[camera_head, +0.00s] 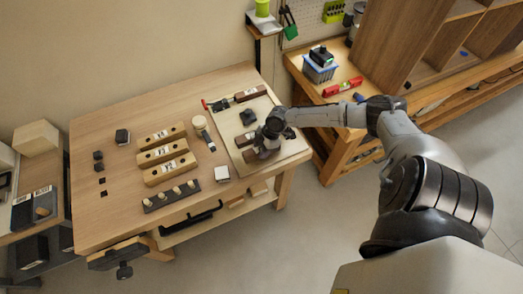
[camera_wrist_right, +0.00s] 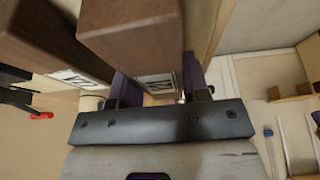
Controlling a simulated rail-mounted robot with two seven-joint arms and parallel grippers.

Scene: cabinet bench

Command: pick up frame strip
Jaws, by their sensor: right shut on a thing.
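A dark brown wooden frame strip (camera_wrist_right: 130,30) with a white end label sits between the two fingers of my right gripper (camera_wrist_right: 160,90) in the right wrist view. The gripper is shut on it. In the head view my right gripper (camera_head: 262,151) is over the near part of a pale board (camera_head: 228,122) on the workbench, partly hiding the strip. A second brown strip (camera_wrist_right: 42,45) lies beside the held one in the wrist view. Another brown strip (camera_head: 250,93) lies at the board's far end. I cannot tell whether the held strip touches the board. My left gripper is not in view.
The workbench (camera_head: 115,110) also holds several labelled wooden blocks (camera_head: 168,157), a dark rack with pegs (camera_head: 171,196), a pale cylinder (camera_head: 199,123) and a dark block (camera_head: 248,117) on the board. A second bench (camera_head: 340,112) stands at the right, with a blue basket (camera_head: 319,70).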

